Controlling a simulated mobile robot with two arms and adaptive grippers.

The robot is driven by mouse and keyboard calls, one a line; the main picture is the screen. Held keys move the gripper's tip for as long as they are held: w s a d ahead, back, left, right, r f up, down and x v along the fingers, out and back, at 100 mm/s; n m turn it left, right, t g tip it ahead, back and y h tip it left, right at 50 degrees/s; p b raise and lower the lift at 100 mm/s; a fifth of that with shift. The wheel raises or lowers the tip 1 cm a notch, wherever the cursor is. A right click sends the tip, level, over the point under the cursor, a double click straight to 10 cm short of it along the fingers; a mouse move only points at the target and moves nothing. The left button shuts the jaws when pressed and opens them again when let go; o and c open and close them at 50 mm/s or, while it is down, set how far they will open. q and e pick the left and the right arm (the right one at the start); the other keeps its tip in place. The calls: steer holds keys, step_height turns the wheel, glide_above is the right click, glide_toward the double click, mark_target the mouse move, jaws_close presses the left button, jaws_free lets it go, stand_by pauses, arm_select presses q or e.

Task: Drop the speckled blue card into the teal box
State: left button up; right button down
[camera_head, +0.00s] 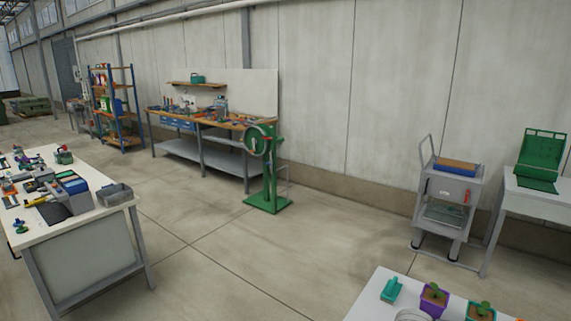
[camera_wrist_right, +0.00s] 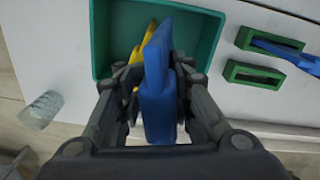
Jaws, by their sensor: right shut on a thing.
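In the right wrist view my right gripper (camera_wrist_right: 157,80) is shut on a blue piece (camera_wrist_right: 158,105), which I take for the blue card. It is held on edge between the fingers, and I cannot make out speckles on it. The teal box (camera_wrist_right: 211,42) is open and lies beyond the fingertips. The far end of the blue card overlaps the box's opening in the picture; its height above the floor of the box is unclear. My left gripper is not in view.
A yellow thing (camera_wrist_right: 133,55) shows over the box, partly behind the fingers. A clear cup (camera_wrist_right: 41,109) is at left. The head view shows a bench (camera_head: 193,118), a cart (camera_head: 447,190) and open floor.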

steer(key=c, duration=1.2)
jaws_free()
step_height(320, 180, up, 12)
